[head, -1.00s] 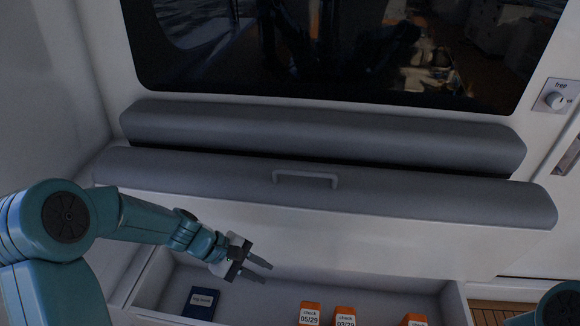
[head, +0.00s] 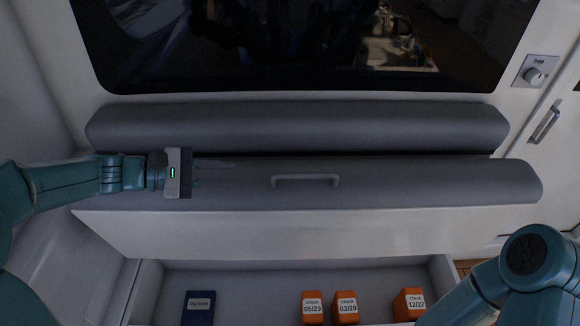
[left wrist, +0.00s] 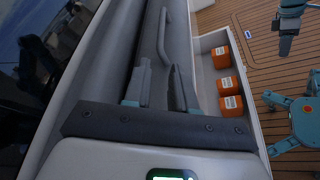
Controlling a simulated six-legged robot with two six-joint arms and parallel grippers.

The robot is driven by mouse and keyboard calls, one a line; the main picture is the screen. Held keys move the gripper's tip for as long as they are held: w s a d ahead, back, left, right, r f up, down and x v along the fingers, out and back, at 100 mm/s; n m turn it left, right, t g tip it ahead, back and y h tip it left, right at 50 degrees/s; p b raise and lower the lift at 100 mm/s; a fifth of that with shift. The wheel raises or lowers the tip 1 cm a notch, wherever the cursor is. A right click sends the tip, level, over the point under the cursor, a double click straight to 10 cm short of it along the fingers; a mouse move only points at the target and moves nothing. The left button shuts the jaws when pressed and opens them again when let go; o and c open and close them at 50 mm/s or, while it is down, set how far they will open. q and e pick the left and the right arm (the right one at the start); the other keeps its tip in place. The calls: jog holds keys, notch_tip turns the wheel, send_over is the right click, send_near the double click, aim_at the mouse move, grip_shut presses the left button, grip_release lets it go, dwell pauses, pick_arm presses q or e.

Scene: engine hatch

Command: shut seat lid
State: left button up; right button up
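The seat lid (head: 400,183) is a long padded grey piece with a grey handle (head: 305,181) and a white face below it. It stands raised behind the open locker (head: 262,282), close to the grey backrest (head: 300,126). My left gripper (head: 232,170) is at the lid's top edge, left of the handle, pointing right along it. In the left wrist view its fingers (left wrist: 158,90) are apart with nothing seen held between them; the handle (left wrist: 165,40) is beyond their tips. Whether they touch the lid I cannot tell.
In the locker are a blue log book (head: 199,307) and several orange check boxes (head: 345,306). A dark window (head: 300,45) is above the backrest. A knob panel (head: 535,71) is on the right wall. Wooden floor (left wrist: 262,70) lies beyond the locker.

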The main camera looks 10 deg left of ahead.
aim_at(292, 176)
pick_arm(q)
jog(key=shift+w+d, duration=0.15)
jog(key=shift+d, duration=0.25)
jog(key=p+x, duration=0.3)
jog(key=x, duration=1.1)
jog(key=shift+d, duration=0.25)
jog(key=shift+w+d+f, duration=0.2)
jog(key=shift+d+f, duration=0.15)
jog(key=shift+d, duration=0.15)
grip_shut()
